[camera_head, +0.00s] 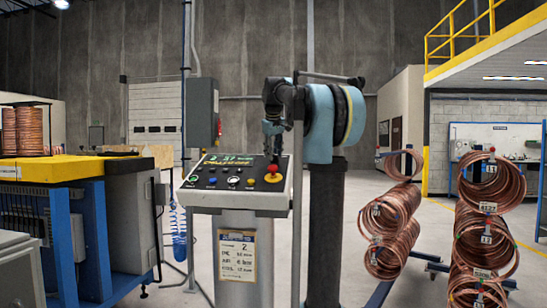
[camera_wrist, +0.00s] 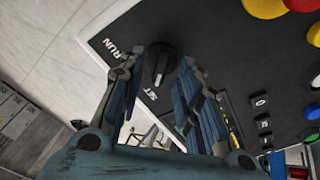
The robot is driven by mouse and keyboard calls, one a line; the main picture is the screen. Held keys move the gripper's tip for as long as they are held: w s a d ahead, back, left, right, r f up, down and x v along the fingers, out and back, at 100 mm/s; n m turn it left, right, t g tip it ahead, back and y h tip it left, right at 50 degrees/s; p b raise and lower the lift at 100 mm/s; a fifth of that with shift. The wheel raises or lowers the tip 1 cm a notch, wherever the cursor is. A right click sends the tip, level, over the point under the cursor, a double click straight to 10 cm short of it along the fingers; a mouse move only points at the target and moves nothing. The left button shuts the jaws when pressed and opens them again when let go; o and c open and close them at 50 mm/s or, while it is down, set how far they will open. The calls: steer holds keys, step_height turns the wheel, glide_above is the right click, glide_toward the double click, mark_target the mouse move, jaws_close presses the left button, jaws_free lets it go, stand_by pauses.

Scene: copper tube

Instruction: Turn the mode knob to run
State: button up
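The control panel (camera_head: 237,185) stands on a grey pedestal in the head view, and its black face also shows in the wrist view (camera_wrist: 225,50). The black mode knob (camera_wrist: 158,65) is on that face near its white edge. The RUN label (camera_wrist: 113,47) is to its left and the SET label (camera_wrist: 151,94) is below it. A pale mark on the knob appears to face the SET side. My gripper (camera_wrist: 160,80) is open, its fingers on either side of the knob; contact cannot be told. In the head view my gripper (camera_head: 272,135) is above the panel's back right.
A red emergency stop button on a yellow base (camera_head: 273,178) sits at the panel's front right. Several coloured buttons and a lit display are on the panel. Copper coils (camera_head: 390,230) hang on racks at right. A blue and yellow machine (camera_head: 75,190) stands at left.

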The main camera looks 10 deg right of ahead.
steer(key=shift+w+f, duration=0.3)
steer(key=shift+f, duration=0.2)
steer(key=shift+d, duration=0.1)
jaws_close()
